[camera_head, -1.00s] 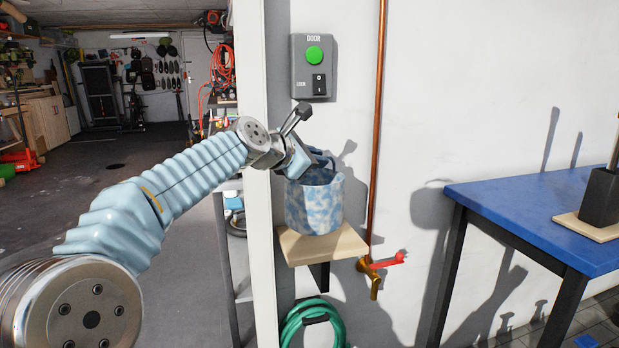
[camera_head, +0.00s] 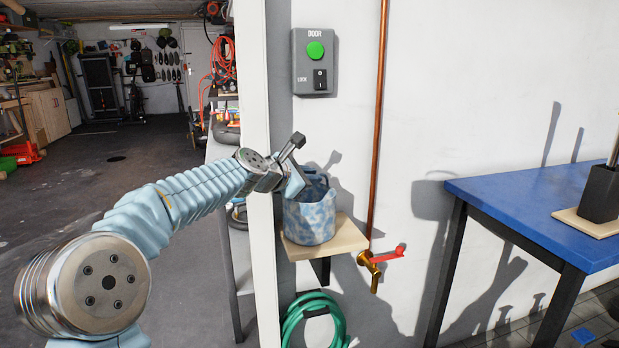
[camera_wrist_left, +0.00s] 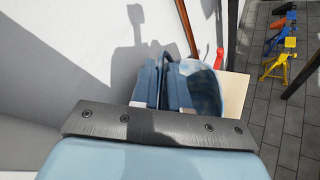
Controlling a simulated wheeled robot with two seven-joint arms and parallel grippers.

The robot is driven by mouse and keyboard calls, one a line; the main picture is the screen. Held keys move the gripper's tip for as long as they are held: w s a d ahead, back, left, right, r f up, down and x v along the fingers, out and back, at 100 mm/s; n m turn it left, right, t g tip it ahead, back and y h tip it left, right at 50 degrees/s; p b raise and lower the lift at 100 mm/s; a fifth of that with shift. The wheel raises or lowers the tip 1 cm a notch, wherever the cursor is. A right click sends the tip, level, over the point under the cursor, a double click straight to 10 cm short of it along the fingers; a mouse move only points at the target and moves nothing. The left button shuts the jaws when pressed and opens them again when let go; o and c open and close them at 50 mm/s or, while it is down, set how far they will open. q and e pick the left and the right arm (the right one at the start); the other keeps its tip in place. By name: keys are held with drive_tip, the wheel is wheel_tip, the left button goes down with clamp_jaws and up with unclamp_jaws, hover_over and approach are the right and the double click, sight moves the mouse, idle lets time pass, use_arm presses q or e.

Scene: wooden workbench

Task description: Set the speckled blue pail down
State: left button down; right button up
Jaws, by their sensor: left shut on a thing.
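The speckled blue pail (camera_head: 310,217) is at the small wooden wall shelf (camera_head: 345,238), low over its board or resting on it; I cannot tell which. It looks about upright. My left gripper (camera_head: 305,180) reaches in from the left and is shut at the pail's top. In the left wrist view the fingers (camera_wrist_left: 163,84) are close together in front of the pail (camera_wrist_left: 205,88), and they hide part of it. The shelf board (camera_wrist_left: 235,97) shows beside the pail there. My right gripper is not in view.
A copper pipe (camera_head: 378,130) with a red-handled tap (camera_head: 385,255) runs just right of the shelf. A green hose (camera_head: 315,318) hangs below. A door switch box (camera_head: 315,62) is above. A white post (camera_head: 257,150) stands left; a blue table (camera_head: 540,215) is at right.

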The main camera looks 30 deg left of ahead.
use_arm(q)
drive_tip(key=c, duration=1.1)
unclamp_jaws()
drive_tip(key=shift+r, duration=0.1)
drive_tip(key=shift+s+a+b, duration=0.1)
drive_tip(key=shift+s+b, duration=0.15)
drive_tip(key=shift+b, duration=0.1)
drive_tip(key=b+v, duration=0.4)
drive_tip(key=v, duration=0.7)
drive_tip(key=shift+s+r, duration=0.1)
drive_tip(key=shift+s, duration=0.15)
